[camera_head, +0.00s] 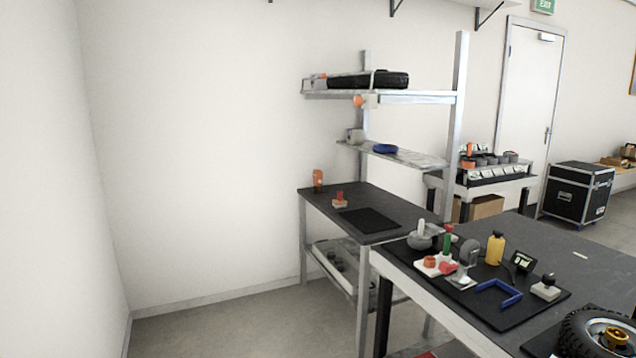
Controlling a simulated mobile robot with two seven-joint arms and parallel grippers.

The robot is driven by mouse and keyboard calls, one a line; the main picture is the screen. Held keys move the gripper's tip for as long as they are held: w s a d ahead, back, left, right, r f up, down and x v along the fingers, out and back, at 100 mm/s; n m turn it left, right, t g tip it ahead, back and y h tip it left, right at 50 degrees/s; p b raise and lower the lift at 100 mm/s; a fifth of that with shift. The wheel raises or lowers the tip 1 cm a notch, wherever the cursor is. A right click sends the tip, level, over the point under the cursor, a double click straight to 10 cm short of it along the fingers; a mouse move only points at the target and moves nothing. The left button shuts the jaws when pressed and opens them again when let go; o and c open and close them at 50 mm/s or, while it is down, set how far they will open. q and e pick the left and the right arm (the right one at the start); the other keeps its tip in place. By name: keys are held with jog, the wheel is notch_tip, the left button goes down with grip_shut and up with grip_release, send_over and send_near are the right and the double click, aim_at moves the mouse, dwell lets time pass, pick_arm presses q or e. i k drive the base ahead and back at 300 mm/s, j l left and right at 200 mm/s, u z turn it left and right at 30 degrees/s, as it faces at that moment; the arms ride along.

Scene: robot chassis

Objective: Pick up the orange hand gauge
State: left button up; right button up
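Several orange things are in view, and I cannot tell for certain which one is the hand gauge. A small upright orange object (318,180) stands at the back left corner of the dark workbench. A round orange piece (358,101) shows at the upper shelf's front edge. A low orange piece (430,262) sits on a white block on the nearer table. None of them is touched by a gripper. Neither of my grippers shows in the head view.
The dark workbench (385,197) carries a black mat and a red-topped block (340,200). The nearer table (590,262) holds a yellow bottle (495,248), a blue bracket (499,294) and a wheel (597,333). Floor is clear left of the workbench.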

aim_at(317, 174)
jog(key=i+u, duration=0.3)
jog(key=i, duration=0.3)
jog(key=i+l+u, duration=0.15)
jog(key=i+u, duration=0.15)
jog(key=i, duration=0.35)
jog(key=i+j, duration=0.1)
jog(key=i, duration=0.7)
jog(key=i+j, duration=0.15)
jog(key=i, duration=0.65)
jog(key=i+z, duration=0.45)
jog(key=i+j+z, duration=0.2)
jog(key=z, duration=0.25)
jog(key=i+j+z, duration=0.25)
jog(key=z, duration=0.2)
jog(key=i+j+z, duration=0.25)
jog(key=j+z, duration=0.25)
jog(key=i+j+z, duration=0.15)
jog(key=j+z, duration=0.3)
jog(key=l, duration=0.15)
